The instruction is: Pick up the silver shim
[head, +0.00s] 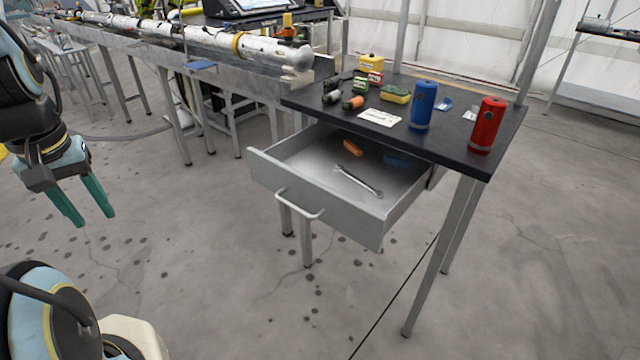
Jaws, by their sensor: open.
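No thing is clearly recognisable as the silver shim. A small, flat, pale grey piece (470,115) lies on the dark tabletop, just left of the red can, and may be it; it is too small to be sure. My gripper (95,220) is at the left of the view, with its two teal fingers pointing down. It is open and empty, over bare floor, well left of the table and drawer.
The dark table (455,142) bears a red can (487,126), a blue can (422,105), a white card (379,117) and several small items. Its open drawer (312,205) juts out, holding a wrench (358,181) and an orange piece (352,147). The floor in front is clear.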

